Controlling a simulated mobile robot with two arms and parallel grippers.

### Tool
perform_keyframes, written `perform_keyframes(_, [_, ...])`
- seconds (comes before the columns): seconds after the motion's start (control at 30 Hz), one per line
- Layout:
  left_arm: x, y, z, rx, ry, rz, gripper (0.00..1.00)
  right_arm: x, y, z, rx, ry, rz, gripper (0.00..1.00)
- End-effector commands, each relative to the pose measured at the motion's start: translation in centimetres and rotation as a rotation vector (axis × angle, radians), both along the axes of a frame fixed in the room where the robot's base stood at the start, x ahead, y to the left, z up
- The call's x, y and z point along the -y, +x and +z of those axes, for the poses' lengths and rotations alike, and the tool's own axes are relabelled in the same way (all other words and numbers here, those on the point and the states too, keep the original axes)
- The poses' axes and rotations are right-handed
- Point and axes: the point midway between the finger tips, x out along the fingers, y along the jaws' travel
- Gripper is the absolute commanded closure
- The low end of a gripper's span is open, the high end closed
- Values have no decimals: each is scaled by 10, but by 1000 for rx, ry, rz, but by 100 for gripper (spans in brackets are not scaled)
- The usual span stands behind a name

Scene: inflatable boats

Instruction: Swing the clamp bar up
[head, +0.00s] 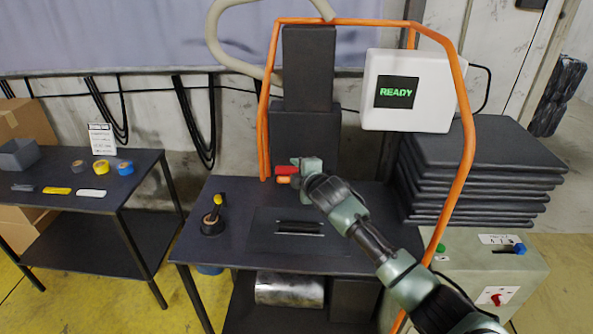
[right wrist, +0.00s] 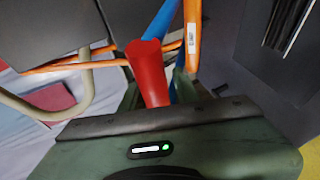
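A red handle (right wrist: 148,75) stands between the two fingers of my right gripper (right wrist: 157,92) in the right wrist view. A blue bar (right wrist: 162,20) shows just behind it. In the head view my right gripper (head: 294,170) is above the back of the press table, with red parts (head: 286,169) at its fingertips. The fingers are apart with the handle between them, and I cannot tell whether they press on it. I cannot make out the whole clamp bar, as my gripper and wrist hide part of that area. My left gripper is not in view.
An orange tube frame (head: 465,120) arches over the press table (head: 250,250). A white box with a READY screen (head: 397,91) hangs at the right. A yellow-handled tool (head: 214,212) stands on the table's left. Stacked dark slabs (head: 480,165) and a side table (head: 60,190) flank it.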

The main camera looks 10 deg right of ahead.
Motion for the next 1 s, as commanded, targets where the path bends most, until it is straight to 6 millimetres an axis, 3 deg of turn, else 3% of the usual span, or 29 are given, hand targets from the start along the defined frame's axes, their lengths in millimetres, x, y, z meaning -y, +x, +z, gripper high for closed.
perform_keyframes(0.47, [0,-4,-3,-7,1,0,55,1,-6,1,0,0,0,55])
perform_keyframes(1.0, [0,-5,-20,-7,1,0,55,9,-68,22,-1,-1,1,55])
